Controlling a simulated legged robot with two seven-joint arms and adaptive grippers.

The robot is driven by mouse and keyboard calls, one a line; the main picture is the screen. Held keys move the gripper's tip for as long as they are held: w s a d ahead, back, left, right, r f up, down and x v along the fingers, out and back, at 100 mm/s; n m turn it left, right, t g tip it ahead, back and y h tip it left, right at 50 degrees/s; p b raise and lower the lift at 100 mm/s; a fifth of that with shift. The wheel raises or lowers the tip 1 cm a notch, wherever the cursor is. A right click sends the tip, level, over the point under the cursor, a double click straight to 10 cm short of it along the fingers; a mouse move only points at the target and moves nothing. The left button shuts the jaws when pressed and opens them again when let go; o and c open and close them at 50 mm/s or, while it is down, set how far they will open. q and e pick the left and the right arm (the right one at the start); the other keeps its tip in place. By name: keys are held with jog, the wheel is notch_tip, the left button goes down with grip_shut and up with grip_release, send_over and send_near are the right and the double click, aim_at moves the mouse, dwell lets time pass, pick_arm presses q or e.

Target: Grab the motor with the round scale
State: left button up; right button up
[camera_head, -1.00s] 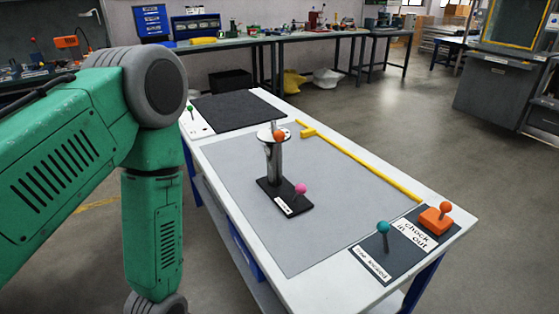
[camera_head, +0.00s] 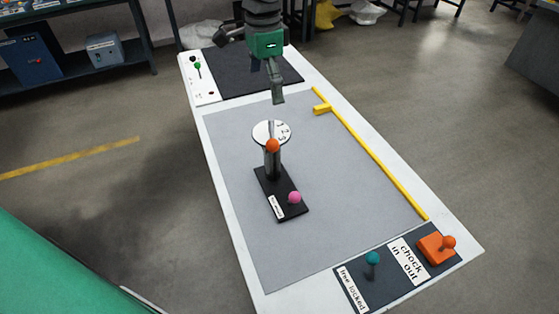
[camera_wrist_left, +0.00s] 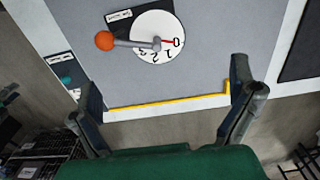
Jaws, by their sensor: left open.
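The motor with the round scale stands upright on a black base plate on the grey mat. Its white round scale (camera_head: 272,132) has dark numbers and sits on a metal column, with an orange ball knob (camera_head: 273,146) at the front. The scale also shows at the top of the left wrist view (camera_wrist_left: 160,36), with a red mark and the orange ball (camera_wrist_left: 104,40) to its left. My left gripper (camera_head: 267,84) is above and beyond the motor, apart from it, near the dark far panel. Its open, empty fingers (camera_wrist_left: 164,78) are spread wide in the wrist view. My right gripper is not in view.
A pink ball knob (camera_head: 294,197) is on the motor's base. A yellow bar (camera_head: 370,157) runs along the mat's right side. A teal lever (camera_head: 372,258) and orange block (camera_head: 437,248) are at the near end; a green lever (camera_head: 198,66) is far left. The mat around the motor is clear.

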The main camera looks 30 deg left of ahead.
aim_at(271, 119)
pick_arm(q)
notch_tip(271, 119, down, 7)
jog(key=shift+w+d+r, duration=0.1)
jog(key=shift+f, duration=0.9)
jog(key=f, duration=0.2)
jog(key=d+f, duration=0.1)
jog(key=f, duration=0.1)
jog(key=shift+w+f+p, duration=0.1)
jog(key=shift+f+p, duration=0.05)
jog(key=shift+p, duration=0.15)
jog(key=shift+c, duration=0.5)
jog(key=shift+a, duration=0.1)
jog(key=c, duration=1.6)
